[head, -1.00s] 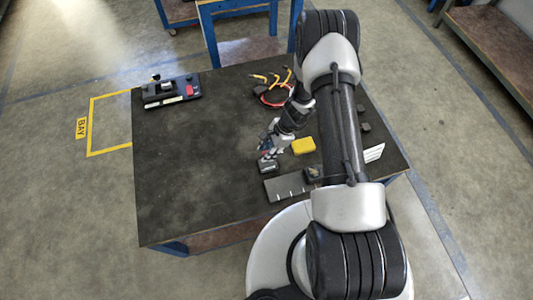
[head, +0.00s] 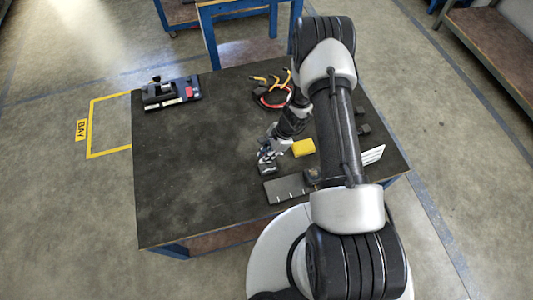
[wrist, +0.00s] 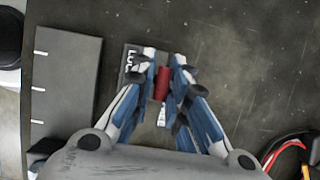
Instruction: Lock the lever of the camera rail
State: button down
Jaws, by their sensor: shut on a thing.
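A small dark block (wrist: 131,61) with white lettering stands on the dark table; it also shows in the head view (head: 267,169). A red piece (wrist: 162,84), which looks like the lever, is at this block's right side in the wrist view. My gripper (wrist: 163,72) has its blue and white fingers closed on the red piece from both sides. In the head view my gripper (head: 268,155) is down at the block. The fingers hide part of the red piece and of the block, so the lever's exact angle cannot be told.
A grey plate (wrist: 66,85) with white marks lies left of the block in the wrist view. A yellow box (head: 303,147), coiled cables (head: 271,97) and a dark device with a red part (head: 171,93) are on the table (head: 200,180). The table's left half is mostly clear.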

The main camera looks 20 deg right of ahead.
jog(key=shift+w+f+t+b, duration=0.2)
jog(key=shift+t+b, duration=0.2)
jog(key=shift+b, duration=1.4)
jog(key=b, duration=0.4)
jog(key=shift+s+t, duration=0.2)
jog(key=shift+t, duration=0.2)
jog(key=shift+s+r+b, duration=0.15)
jog(key=shift+b, duration=0.9)
jog(key=shift+r+n+t+b, duration=0.25)
jog(key=shift+n+t+b, duration=0.05)
jog(key=shift+b, duration=0.05)
jog(key=c, duration=1.9)
grip_release()
jog(key=shift+c, duration=0.2)
jog(key=shift+o, duration=1.4)
jog(key=shift+s+f, duration=0.15)
jog(key=shift+s, duration=0.05)
